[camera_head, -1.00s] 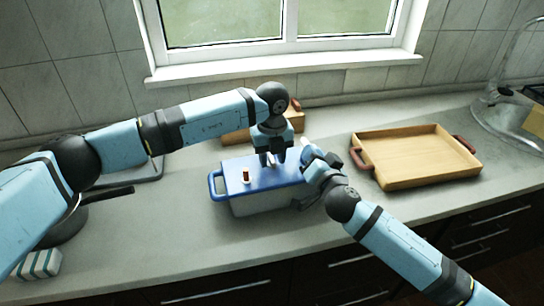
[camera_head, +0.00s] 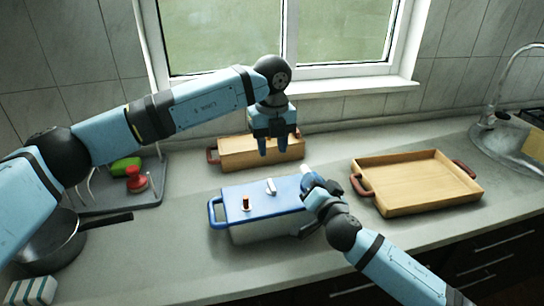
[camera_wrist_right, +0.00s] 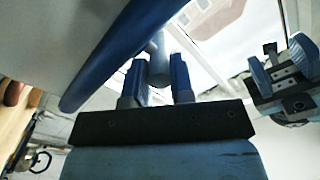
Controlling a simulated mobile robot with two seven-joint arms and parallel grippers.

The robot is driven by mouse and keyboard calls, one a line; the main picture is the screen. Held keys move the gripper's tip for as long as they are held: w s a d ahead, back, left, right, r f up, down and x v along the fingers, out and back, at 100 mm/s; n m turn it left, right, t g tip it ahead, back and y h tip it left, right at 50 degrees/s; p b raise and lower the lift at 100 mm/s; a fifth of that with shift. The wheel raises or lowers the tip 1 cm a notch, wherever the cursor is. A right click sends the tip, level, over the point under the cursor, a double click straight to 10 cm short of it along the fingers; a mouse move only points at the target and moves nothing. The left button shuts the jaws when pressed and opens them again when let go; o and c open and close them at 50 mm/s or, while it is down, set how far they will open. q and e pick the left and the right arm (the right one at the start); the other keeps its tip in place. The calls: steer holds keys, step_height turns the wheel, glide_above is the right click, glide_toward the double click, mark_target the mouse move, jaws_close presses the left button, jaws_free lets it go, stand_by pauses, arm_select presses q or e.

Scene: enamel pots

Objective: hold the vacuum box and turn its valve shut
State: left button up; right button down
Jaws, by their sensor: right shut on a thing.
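The vacuum box (camera_head: 268,226) stands on the counter, with a grey body, a blue lid and a blue handle (camera_head: 214,213) at its left end. On the lid are a small white valve lever (camera_head: 271,187), lying roughly front to back, and a reddish-brown peg (camera_head: 246,203) on a white base. My left gripper (camera_head: 275,154) is open and empty, above and behind the lid, clear of the valve. It also shows in the right wrist view (camera_wrist_right: 283,66). My right gripper (camera_head: 309,190) is shut on the handle at the box's right end, which it mostly hides; the right wrist view shows its fingers (camera_wrist_right: 160,75) around that handle.
A wooden tray (camera_head: 415,198) with reddish handles stands to the right. A wooden box (camera_head: 240,156) stands behind the vacuum box. A pan (camera_head: 52,243) and a grey rack (camera_head: 140,200) with red and green things are at the left.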

stand_by(0.3)
steer(key=c, duration=0.9)
jaws_free()
steer(key=shift+s, duration=0.1)
steer(key=v, duration=1.1)
step_height(320, 180, up, 6)
steer(key=p, duration=0.5)
steer(key=shift+s+d, duration=0.2)
steer(key=shift+s, duration=0.2)
